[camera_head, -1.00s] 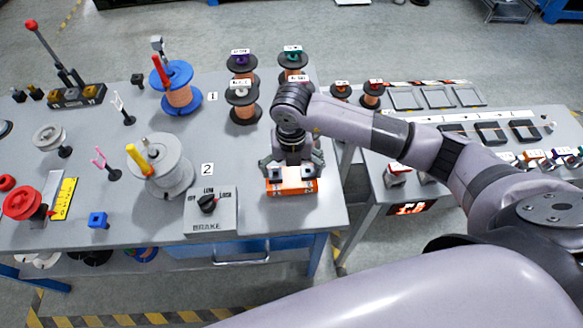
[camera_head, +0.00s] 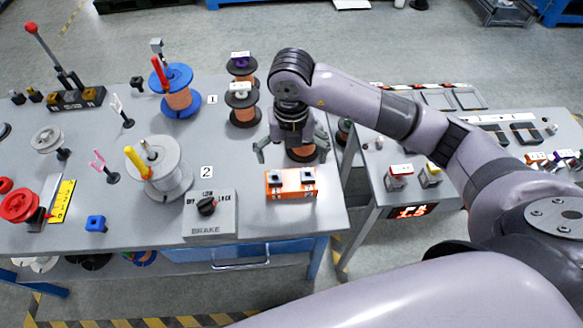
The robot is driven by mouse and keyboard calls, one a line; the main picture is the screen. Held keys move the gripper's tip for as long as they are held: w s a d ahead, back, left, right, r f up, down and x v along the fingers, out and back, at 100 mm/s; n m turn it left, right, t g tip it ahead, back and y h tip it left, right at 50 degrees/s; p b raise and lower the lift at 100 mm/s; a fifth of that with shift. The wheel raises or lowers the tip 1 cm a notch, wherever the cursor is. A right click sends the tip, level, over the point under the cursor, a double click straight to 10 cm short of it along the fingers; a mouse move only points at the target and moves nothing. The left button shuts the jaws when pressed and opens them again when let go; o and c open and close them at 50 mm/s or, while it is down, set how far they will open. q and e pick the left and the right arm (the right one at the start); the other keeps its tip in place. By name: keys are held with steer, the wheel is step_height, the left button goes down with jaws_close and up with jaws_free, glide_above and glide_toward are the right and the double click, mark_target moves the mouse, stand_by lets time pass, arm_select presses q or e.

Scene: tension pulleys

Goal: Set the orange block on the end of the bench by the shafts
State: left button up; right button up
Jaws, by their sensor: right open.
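The orange block (camera_head: 291,186), with two dark-and-light square sockets on its top, rests on the right end of the grey bench (camera_head: 270,220), near the front edge. It stands just right of the brake box. My right gripper (camera_head: 291,158) is open, above and behind the block and apart from it. Its two fingers are spread wide, with a copper spool (camera_head: 303,152) partly hidden behind it. Two shafts carry reels on the bench: a blue reel (camera_head: 181,90) marked 1 and a grey reel (camera_head: 165,170) marked 2. My left gripper is not in view.
The brake box (camera_head: 210,215) stands close left of the block. Copper spools (camera_head: 242,105) stand at the bench's back right. A gap separates the bench from a second table (camera_head: 470,190) with trays and a red display (camera_head: 411,211).

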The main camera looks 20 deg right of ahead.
step_height(320, 180, up, 5)
steer(key=shift+f, duration=0.1)
stand_by(2.2)
